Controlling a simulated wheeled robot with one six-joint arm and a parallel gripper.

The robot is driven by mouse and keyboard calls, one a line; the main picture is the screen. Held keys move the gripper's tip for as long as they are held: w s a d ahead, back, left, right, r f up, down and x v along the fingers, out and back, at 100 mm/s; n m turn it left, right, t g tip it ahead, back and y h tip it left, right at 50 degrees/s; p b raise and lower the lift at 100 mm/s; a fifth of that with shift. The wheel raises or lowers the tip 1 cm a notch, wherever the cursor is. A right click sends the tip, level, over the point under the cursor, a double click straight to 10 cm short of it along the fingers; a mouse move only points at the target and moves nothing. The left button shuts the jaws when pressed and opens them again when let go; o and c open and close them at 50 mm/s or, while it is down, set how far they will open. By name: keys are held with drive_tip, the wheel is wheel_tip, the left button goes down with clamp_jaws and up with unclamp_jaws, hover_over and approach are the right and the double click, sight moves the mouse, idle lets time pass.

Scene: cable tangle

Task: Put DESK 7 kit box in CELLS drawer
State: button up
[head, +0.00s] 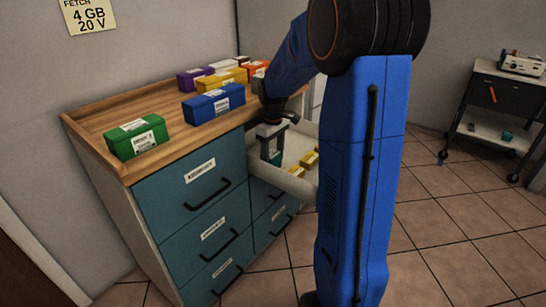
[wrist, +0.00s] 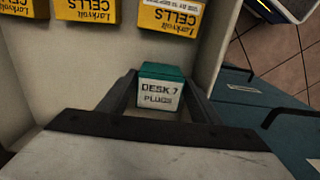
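The teal DESK 7 kit box, its white label reading "DESK 7 PLUGS", is between the fingers of my gripper in the wrist view (wrist: 161,88). My gripper (head: 271,150) reaches down into an open pale drawer (head: 294,184). The fingers (wrist: 161,100) lie against both sides of the box, so it looks shut on it. In the head view, only a bit of the teal box (head: 276,158) shows beside the fingers. Yellow boxes marked CELLS (wrist: 168,18) lie in the same drawer, apart from the kit box. Whether the kit box touches the drawer floor is unclear.
The wooden cabinet top (head: 93,122) holds a green box (head: 136,137), a blue box (head: 214,103) and several other coloured boxes behind. Shut teal drawers (head: 192,187) are below. A cart (head: 500,110) stands far right.

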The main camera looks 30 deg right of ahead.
sight(273, 154)
wheel_tip(273, 154, up, 11)
drive_tip(key=s+a+r+m+t, duration=0.1)
drive_tip(key=s+a+r, duration=0.3)
drive_tip(key=s+a, duration=0.25)
drive_tip(key=s+a+f+m+t, duration=0.1)
drive_tip(key=s+a+f, duration=0.1)
drive_tip(key=s, duration=0.6)
drive_tip(key=s+a+f+m+t, duration=0.1)
drive_tip(key=s+a+f, duration=0.1)
drive_tip(key=s+a, duration=0.2)
drive_tip(key=s+a+f+m+t, duration=0.1)
drive_tip(key=s+a+f, duration=0.1)
drive_tip(key=s, duration=0.9)
drive_tip(key=shift+s+a+t, duration=0.35)
drive_tip(key=shift+a+t, duration=0.05)
drive_tip(key=shift+a, duration=0.25)
